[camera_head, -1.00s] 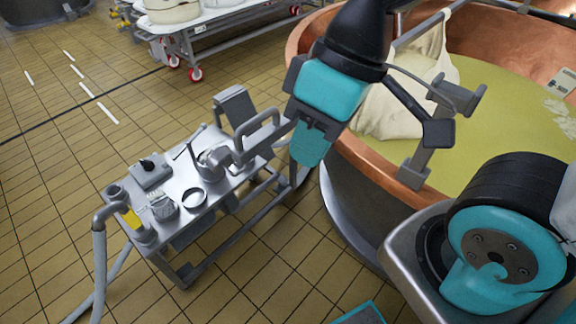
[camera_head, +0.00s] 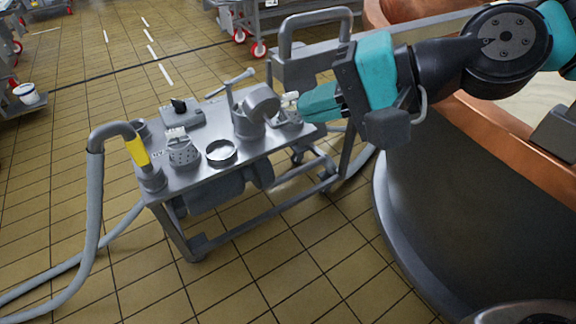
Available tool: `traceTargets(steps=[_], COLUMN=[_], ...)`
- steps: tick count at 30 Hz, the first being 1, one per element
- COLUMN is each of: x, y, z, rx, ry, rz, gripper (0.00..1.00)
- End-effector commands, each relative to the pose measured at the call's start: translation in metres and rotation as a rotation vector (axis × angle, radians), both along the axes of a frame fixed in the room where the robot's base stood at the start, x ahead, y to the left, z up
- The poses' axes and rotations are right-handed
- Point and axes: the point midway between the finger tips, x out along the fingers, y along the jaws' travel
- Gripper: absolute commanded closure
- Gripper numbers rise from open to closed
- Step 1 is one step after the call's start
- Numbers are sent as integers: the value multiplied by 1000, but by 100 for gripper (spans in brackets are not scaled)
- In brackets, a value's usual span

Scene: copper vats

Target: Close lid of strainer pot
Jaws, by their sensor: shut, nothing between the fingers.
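A metal cart (camera_head: 205,195) carries several small vessels. A grey pot (camera_head: 247,127) stands at its right part, with a round lid-like disc (camera_head: 263,103) tilted up at its top; this looks like the strainer pot with its lid raised. My gripper (camera_head: 303,103) comes in from the right with its fingers pointing left. It is shut and empty, just right of the disc; I cannot tell whether it touches it. A small cup (camera_head: 288,117) stands partly behind the fingertips.
A perforated cup (camera_head: 184,153) and a dark-rimmed round dish (camera_head: 221,153) stand in front. A hose with a yellow band (camera_head: 138,150) rises at the cart's left. A copper vat (camera_head: 450,190) stands right. Tiled floor is free in front.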

Motion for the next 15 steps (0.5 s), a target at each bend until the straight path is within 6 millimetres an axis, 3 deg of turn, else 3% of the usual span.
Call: traceTargets(steps=[1,8,15], x=[8,50,100], y=[5,19,9], z=[-42,-119,-210], rx=[66,423,816], ry=[52,328,656], rz=[-51,-305,-559], gripper=[100,100,100])
